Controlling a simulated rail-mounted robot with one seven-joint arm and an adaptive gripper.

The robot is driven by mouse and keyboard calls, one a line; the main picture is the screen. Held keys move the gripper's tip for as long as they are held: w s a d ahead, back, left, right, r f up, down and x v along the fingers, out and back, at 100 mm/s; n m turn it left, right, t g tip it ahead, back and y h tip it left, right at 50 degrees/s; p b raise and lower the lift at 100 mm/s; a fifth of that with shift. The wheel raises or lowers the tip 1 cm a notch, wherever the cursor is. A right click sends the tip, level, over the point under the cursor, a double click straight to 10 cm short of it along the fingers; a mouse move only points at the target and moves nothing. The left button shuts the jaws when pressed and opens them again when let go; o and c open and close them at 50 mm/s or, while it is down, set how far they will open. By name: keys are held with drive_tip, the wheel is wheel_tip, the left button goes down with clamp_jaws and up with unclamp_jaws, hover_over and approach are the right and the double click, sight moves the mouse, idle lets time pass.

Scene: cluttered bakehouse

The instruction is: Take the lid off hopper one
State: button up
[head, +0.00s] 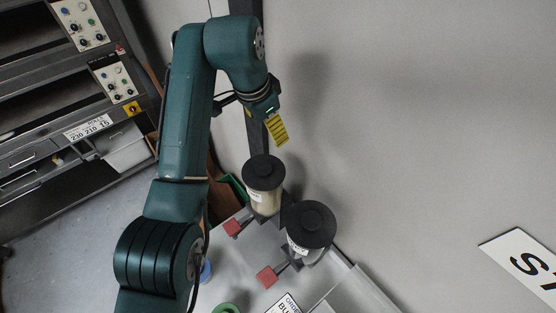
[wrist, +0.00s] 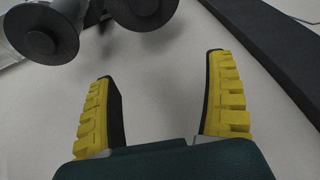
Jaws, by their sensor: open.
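Two clear hoppers with round black knobbed lids stand by the wall in the head view. The farther hopper (head: 265,200) holds pale contents, and its lid (head: 263,168) is on. The nearer hopper (head: 298,252) also has its lid (head: 312,218) on. Their labels are too small to read, so I cannot tell which is hopper one. My gripper (head: 281,138), with yellow ridged fingers, is above the farther hopper, apart from it.
Red blocks (head: 233,228) (head: 267,276) sit at the hoppers' fronts. A green ring (head: 226,309) and a lettered card (head: 287,304) lie on the counter below. A dark post (head: 256,137) stands behind my gripper. Ovens (head: 70,100) are at left; the wall at right is bare except a sign (head: 525,262).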

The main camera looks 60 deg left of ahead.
drive_tip(key=g+h, duration=0.1)
drive_tip(key=h, duration=0.1)
approach(263, 168)
drive_tip(key=shift+y, duration=0.3)
wheel_tip(263, 168, down, 4)
drive_tip(key=shift+s+a+f+b, duration=0.1)
drive_tip(key=shift+a+b, duration=0.05)
drive_tip(key=shift+b, duration=0.9)
drive_tip(key=shift+w+f+p, duration=0.3)
drive_tip(key=shift+f+p, duration=0.05)
drive_tip(key=shift+f, duration=0.6)
drive_tip(key=shift+w+f+p, duration=0.3)
drive_tip(key=shift+f+p, duration=0.1)
drive_tip(key=shift+f, duration=0.5)
drive_tip(key=shift+w+f+p, duration=0.35)
drive_tip(key=shift+f, duration=0.6)
drive_tip(key=c, duration=1.3)
